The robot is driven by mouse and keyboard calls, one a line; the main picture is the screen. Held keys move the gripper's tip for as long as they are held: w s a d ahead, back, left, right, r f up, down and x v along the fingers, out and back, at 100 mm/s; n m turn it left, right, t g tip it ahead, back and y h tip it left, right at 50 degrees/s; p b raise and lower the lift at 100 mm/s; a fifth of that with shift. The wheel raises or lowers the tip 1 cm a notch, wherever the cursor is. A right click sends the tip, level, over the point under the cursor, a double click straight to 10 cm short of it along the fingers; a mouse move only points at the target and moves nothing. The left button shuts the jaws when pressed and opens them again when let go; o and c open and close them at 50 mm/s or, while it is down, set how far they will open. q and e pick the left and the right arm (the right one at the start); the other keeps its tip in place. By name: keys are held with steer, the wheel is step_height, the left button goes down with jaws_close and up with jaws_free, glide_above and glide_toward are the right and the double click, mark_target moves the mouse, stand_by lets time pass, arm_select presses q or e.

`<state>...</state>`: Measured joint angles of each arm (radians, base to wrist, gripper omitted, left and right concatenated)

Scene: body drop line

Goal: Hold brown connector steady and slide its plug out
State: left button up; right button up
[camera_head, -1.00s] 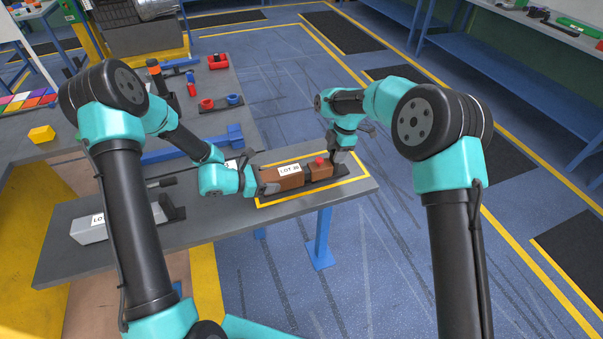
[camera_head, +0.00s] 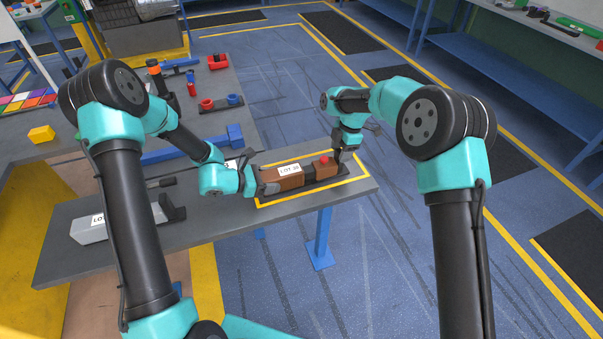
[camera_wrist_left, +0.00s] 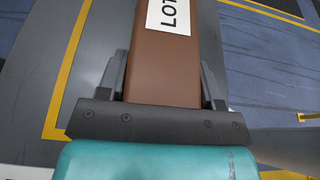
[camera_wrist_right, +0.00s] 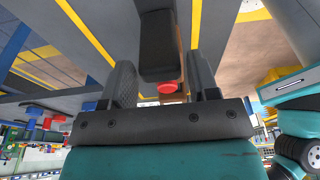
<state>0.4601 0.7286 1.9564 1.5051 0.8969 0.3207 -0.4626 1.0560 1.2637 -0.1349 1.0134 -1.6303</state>
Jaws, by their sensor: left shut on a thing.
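My right gripper (camera_head: 338,156) is open at the plug's right end.
A grey connector (camera_head: 90,227) lies at the left of the bench.

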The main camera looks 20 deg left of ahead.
arm_select(q)
steer(key=shift+f, duration=0.15)
arm_select(e)
steer(key=shift+o, duration=0.8)
steer(key=shift+a, duration=0.1)
steer(key=shift+r, duration=3.45)
arm_select(q)
steer(key=o, duration=1.2)
steer(key=shift+o, duration=0.2)
steer(key=shift+a, duration=0.1)
steer(key=v, duration=1.2)
